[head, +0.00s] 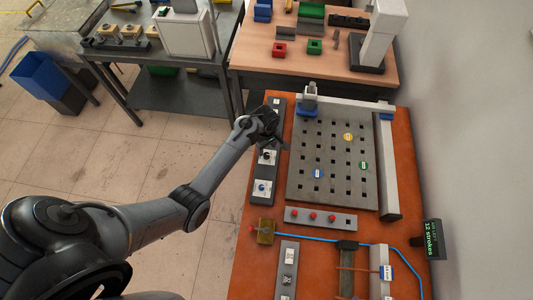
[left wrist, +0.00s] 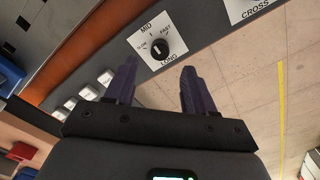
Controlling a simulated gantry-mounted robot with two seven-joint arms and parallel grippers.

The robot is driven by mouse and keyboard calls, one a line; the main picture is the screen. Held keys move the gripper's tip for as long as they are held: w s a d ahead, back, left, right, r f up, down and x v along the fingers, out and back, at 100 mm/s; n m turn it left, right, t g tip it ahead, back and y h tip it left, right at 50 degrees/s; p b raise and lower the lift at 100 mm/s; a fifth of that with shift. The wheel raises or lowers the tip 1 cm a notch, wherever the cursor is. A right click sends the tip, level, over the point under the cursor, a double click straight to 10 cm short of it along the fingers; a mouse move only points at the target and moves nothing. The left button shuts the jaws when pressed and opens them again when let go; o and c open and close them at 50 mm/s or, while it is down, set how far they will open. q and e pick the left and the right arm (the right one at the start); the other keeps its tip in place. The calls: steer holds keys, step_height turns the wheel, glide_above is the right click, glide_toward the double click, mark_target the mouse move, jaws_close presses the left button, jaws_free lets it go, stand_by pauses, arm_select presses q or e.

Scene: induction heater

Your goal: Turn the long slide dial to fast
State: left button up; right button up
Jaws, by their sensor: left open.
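The long slide dial (left wrist: 156,48) is a black round knob on a white plate marked SLOW, MID, FAST and LONG in the left wrist view. A small light mark shows on the knob, but I cannot tell surely which word it points to. My left gripper (left wrist: 159,64) is open, its dark fingers either side of the knob in that view and apparently apart from it. In the head view my left gripper (head: 270,124) is over the far part of the grey control strip (head: 256,201) and hides part of it. My right gripper is not in view.
A plate marked CROSS (left wrist: 250,8) lies beside the dial, and several white buttons (left wrist: 88,93) on its other side. The perforated slide table (head: 333,185) is right of the strip. A sign (head: 428,237) reads "12 strokes".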

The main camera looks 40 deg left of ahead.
mark_target(266, 154)
arm_select(q)
steer(key=shift+f+b, duration=0.45)
steer(key=shift+f, duration=2.6)
jaws_close()
